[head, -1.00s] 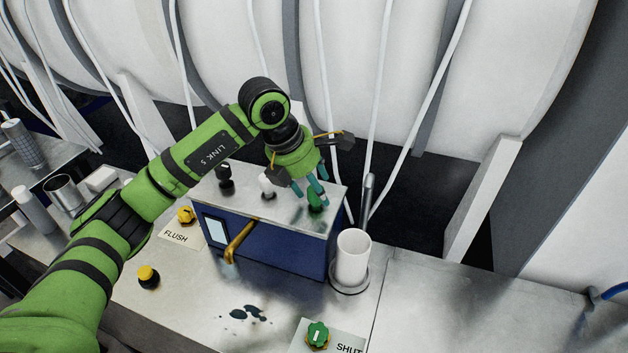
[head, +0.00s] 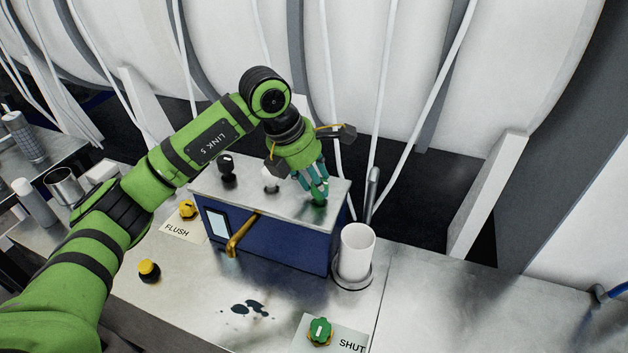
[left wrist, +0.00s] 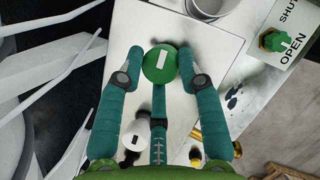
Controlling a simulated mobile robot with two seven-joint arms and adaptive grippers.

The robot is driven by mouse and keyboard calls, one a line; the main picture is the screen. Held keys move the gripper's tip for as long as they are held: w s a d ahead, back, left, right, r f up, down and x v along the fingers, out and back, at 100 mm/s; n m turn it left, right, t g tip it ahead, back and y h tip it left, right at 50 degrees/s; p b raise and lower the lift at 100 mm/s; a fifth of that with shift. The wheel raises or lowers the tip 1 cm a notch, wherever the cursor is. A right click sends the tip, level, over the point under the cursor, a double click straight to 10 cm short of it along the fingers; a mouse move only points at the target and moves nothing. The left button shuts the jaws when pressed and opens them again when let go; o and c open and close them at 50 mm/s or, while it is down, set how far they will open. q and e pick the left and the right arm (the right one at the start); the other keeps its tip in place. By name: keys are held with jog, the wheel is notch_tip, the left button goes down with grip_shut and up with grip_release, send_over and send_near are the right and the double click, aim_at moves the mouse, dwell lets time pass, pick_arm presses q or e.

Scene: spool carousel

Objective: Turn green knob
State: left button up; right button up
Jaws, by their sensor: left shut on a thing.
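A round green knob (head: 320,203) with a white mark stands on the metal top of the blue box (head: 290,243). My left gripper (head: 315,192) points down at it with its teal fingers shut on it. In the left wrist view the green knob (left wrist: 160,64) sits between the fingertips, two fingers at its sides and a third below it in the picture. A second green knob (head: 320,331) sits on a plate marked SHUT near the front. It also shows in the left wrist view (left wrist: 274,40), beside the words SHUT and OPEN. My right gripper is not in view.
A white knob (head: 271,178) and a black knob (head: 227,169) stand on the same box top. A brass spout (head: 240,235) sticks out in front. A white cup (head: 356,252) stands close to the box's right side. Yellow knobs are at the left.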

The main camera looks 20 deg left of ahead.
pick_arm(q)
jog(key=o, duration=0.9)
jog(key=shift+d+r, duration=0.1)
jog(key=shift+d, duration=0.1)
jog(key=shift+o, duration=1)
jog(key=shift+w+d, duration=0.1)
jog(key=shift+d, duration=0.1)
jog(key=shift+a+r, duration=0.15)
jog(key=shift+a, duration=0.05)
jog(key=v, duration=1.1)
jog(key=shift+r, duration=0.3)
jog(key=shift+f, duration=0.1)
